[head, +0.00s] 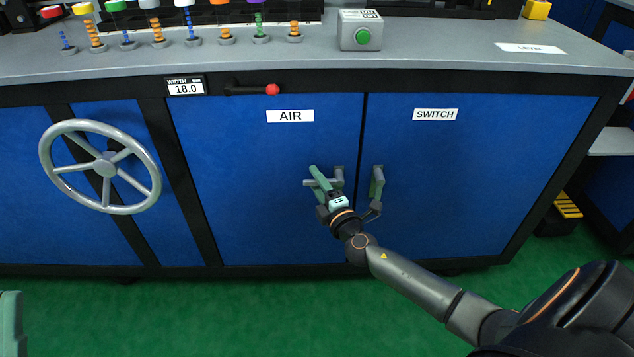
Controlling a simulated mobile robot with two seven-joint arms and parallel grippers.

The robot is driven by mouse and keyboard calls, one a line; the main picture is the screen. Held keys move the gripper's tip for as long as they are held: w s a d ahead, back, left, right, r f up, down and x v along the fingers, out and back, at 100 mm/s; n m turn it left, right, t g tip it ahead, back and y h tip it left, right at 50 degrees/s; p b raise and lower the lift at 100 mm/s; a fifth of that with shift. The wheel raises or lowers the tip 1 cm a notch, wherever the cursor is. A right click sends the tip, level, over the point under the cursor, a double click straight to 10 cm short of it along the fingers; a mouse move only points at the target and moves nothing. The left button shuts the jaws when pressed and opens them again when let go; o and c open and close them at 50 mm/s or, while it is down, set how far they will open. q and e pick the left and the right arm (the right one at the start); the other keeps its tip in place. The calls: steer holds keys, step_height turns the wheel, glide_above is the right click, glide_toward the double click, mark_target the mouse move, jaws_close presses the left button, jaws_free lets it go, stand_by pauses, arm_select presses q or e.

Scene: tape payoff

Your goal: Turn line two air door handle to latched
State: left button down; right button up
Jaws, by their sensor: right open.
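The AIR door (250,190) is the blue panel left of centre and looks closed. Its grey handle (338,174) is near the door's right edge, with its bar lying roughly level and pointing left. My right gripper (347,180) is open at the handle. One pale green finger crosses in front of the bar and hides part of it; the other is to the right, over the SWITCH door's edge. Whether a finger touches the handle I cannot tell. Only a pale green piece of my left gripper (10,322) shows at the bottom left corner.
The SWITCH door (470,180) is to the right; my right finger covers most of its handle area. A grey handwheel (104,164) is at the left. A red-tipped lever (255,89) and a width display (185,88) are above the AIR door. Green floor (250,310) in front is clear.

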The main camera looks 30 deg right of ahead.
steer(key=shift+c, duration=0.2)
jaws_close()
stand_by(1.1)
